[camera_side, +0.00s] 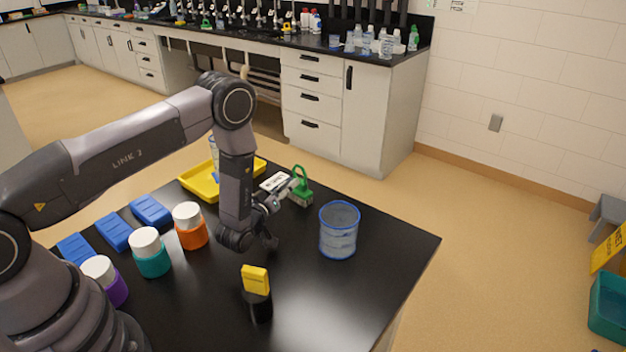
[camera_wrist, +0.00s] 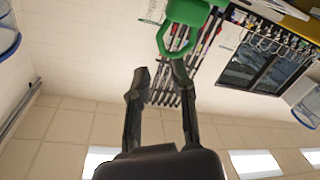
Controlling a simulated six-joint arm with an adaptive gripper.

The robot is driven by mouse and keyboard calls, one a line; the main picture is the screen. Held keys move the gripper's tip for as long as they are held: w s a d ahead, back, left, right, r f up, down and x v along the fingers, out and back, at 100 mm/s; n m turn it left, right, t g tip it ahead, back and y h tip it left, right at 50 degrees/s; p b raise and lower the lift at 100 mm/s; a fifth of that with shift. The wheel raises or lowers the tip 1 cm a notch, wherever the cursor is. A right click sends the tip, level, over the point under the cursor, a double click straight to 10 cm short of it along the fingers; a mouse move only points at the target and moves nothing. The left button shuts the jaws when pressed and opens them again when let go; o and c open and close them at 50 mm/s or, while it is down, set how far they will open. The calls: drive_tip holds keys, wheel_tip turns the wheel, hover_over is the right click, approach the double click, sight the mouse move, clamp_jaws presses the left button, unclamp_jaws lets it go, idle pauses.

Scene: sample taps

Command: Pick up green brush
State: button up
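The green brush (camera_side: 301,187) stands on the black table, its green looped handle up and its pale bristles down. My gripper (camera_side: 284,190) is just left of it in the side view, low and pointing toward the brush. In the wrist view, the brush's green handle (camera_wrist: 187,12) shows at the top edge, beyond my gripper (camera_wrist: 160,72). The two fingers are apart with nothing between them. The right fingertip overlaps the lower end of the green handle in the picture; I cannot tell whether they touch.
A clear blue-rimmed beaker (camera_side: 338,232) stands right of my gripper. A yellow tray (camera_side: 200,184) lies behind it. Orange (camera_side: 191,228) and teal (camera_side: 151,255) jars with white lids stand left, near blue blocks (camera_side: 114,232). A yellow-topped black item (camera_side: 256,292) stands in front. The table's right front is bare.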

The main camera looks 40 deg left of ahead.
sight(303, 172)
drive_tip(key=w, duration=0.5)
drive_tip(key=w+a, duration=0.1)
drive_tip(key=w, duration=0.1)
drive_tip(key=shift+w+a, duration=0.1)
drive_tip(key=shift+w, duration=0.15)
clamp_jaws()
